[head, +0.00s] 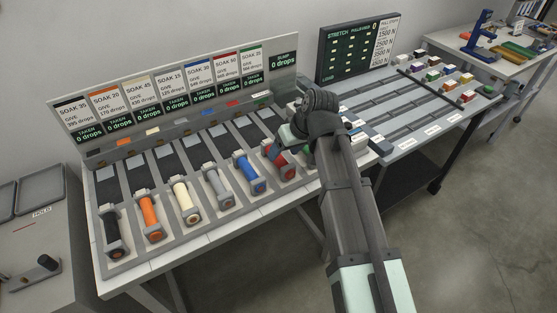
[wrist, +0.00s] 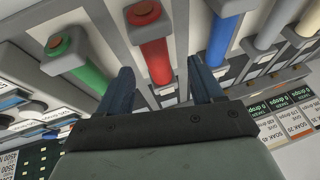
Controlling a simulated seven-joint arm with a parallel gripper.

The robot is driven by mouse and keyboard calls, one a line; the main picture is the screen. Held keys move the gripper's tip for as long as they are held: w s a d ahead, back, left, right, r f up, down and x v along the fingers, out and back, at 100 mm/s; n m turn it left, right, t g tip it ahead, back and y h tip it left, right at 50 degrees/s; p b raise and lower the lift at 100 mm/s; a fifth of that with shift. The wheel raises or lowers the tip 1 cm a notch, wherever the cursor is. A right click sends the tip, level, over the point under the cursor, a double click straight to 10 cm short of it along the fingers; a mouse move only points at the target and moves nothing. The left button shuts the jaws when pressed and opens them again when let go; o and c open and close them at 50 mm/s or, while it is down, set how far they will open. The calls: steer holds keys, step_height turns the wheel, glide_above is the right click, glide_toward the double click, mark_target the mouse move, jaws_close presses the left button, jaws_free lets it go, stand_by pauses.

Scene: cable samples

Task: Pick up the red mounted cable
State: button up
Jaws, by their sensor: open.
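The red mounted cable (wrist: 152,45) is a thick red cylinder with a reddish end cap, lying in a grey holder. In the wrist view it is at top centre, between and beyond the fingertips of my gripper (wrist: 163,80). My gripper is open, with one dark blue finger on each side of the red cable's line, and nothing is held. In the head view the red cable (head: 282,161) is partly hidden by my gripper (head: 279,149), which is over that lane. I cannot tell whether the fingers touch it.
A blue cable (head: 249,173) and a green cable (wrist: 75,60) lie in the neighbouring lanes, close on either side. Grey, cream, orange (head: 150,215) and black cables lie further left. A sign panel (head: 170,85) stands behind the lanes. A second bench (head: 400,120) is to the right.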

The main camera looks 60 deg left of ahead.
mark_target(281, 157)
steer(key=shift+w+x, duration=0.1)
steer(key=shift+x, duration=1.2)
steer(key=shift+w+x, duration=0.15)
steer(key=shift+x, duration=1.15)
steer(key=shift+c, duration=0.2)
jaws_close()
